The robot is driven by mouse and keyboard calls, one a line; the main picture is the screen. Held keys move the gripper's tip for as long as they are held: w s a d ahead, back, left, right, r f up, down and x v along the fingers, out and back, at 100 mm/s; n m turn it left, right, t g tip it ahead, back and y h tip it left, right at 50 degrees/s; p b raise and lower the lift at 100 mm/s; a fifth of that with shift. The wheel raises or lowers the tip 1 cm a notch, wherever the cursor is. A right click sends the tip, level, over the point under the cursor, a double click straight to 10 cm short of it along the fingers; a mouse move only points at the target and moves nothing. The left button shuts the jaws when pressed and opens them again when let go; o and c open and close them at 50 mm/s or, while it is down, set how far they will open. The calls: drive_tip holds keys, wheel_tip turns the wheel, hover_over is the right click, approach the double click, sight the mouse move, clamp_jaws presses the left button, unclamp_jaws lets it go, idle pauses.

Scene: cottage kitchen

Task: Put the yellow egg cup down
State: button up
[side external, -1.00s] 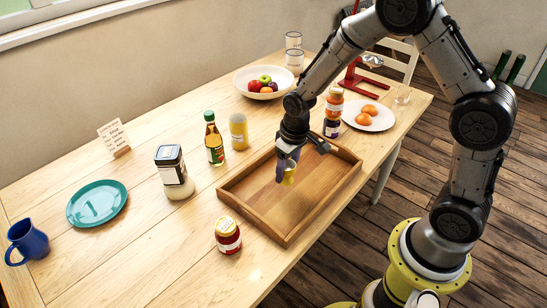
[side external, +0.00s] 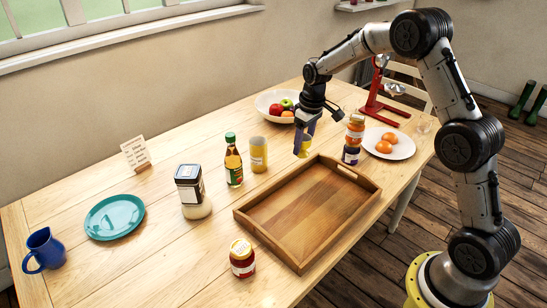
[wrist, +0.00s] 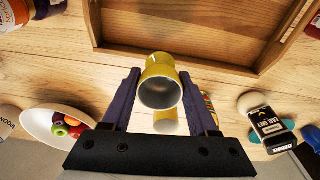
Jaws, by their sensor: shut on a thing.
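My gripper (side external: 304,138) is shut on the yellow egg cup (side external: 306,146). It holds the cup beyond the far edge of the wooden tray (side external: 252,220), near the fruit bowl and the jars. In the wrist view the egg cup (wrist: 158,68) sits between my two dark fingers, with its open grey end towards the camera. The tray (wrist: 185,52) lies past the cup in that view. The tray is empty. I cannot tell exactly how high the cup is above the table.
A fruit bowl (side external: 268,103) stands behind my gripper. A yellow container (side external: 258,155), a sauce bottle (side external: 233,165) and a large jar (side external: 192,195) stand to the left.

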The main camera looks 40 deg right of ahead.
drive_tip(key=w+f, duration=0.2)
drive_tip(key=w, duration=0.1)
drive_tip(key=w+d+f, duration=0.1)
drive_tip(key=w+f, duration=0.2)
drive_tip(key=w, duration=0.1)
drive_tip(key=w+d+f, duration=0.1)
drive_tip(key=w+f, duration=0.1)
drive_tip(key=w, duration=0.1)
drive_tip(key=shift+w+f, duration=0.15)
drive_tip(key=shift+f, duration=0.1)
drive_tip(key=shift+w+d+f, duration=0.2)
drive_tip(key=shift+w+f, duration=0.4)
drive_tip(key=shift+f, duration=1.65)
drive_tip(key=shift+f, duration=0.15)
drive_tip(key=o, duration=1.4)
wheel_tip(320, 180, up, 12)
drive_tip(key=s, duration=0.1)
drive_tip(key=shift+s+r, duration=0.2)
drive_tip(key=shift+s, duration=0.1)
